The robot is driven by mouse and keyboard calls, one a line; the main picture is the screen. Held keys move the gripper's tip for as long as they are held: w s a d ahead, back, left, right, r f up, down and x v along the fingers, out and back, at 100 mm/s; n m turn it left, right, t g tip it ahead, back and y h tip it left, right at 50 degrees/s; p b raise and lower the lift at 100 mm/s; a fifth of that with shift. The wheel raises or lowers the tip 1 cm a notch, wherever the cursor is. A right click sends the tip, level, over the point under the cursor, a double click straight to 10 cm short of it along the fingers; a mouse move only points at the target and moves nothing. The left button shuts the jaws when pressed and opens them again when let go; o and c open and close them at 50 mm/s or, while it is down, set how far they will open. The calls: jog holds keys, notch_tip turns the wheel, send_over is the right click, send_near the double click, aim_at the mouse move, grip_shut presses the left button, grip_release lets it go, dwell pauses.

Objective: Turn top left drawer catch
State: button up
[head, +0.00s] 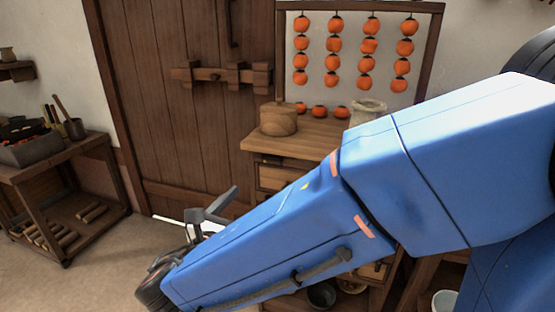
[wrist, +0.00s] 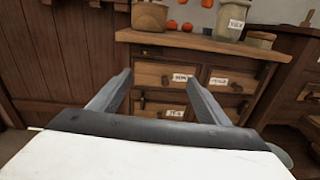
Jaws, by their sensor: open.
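The wooden drawer chest (wrist: 200,43) stands ahead in the wrist view, with two columns of drawers. Its top left drawer (wrist: 150,73) is shut and has a white label (wrist: 182,77) and a small dark catch (wrist: 165,80); which way the catch is turned is too small to tell. My gripper (wrist: 158,77) is open and empty, and its fingers frame this drawer from a distance, apart from it. In the head view my gripper (head: 213,206) is left of the chest (head: 290,138), whose front is mostly hidden by my arm.
A round wooden box (head: 279,119) and a pale jar (head: 366,111) stand on the chest top under strung orange fruit (head: 369,45). A barred plank door (head: 180,110) is left of the chest. A side table (head: 85,150) is at far left. Floor (head: 115,265) is clear there.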

jog(key=a+n, duration=0.1)
jog(key=a, duration=0.1)
send_near(270, 162)
jog(key=shift+t+y, duration=0.3)
jog(key=shift+t, duration=0.1)
jog(key=x, duration=0.8)
jog(key=shift+d+f, duration=0.15)
jog(key=shift+d, duration=0.15)
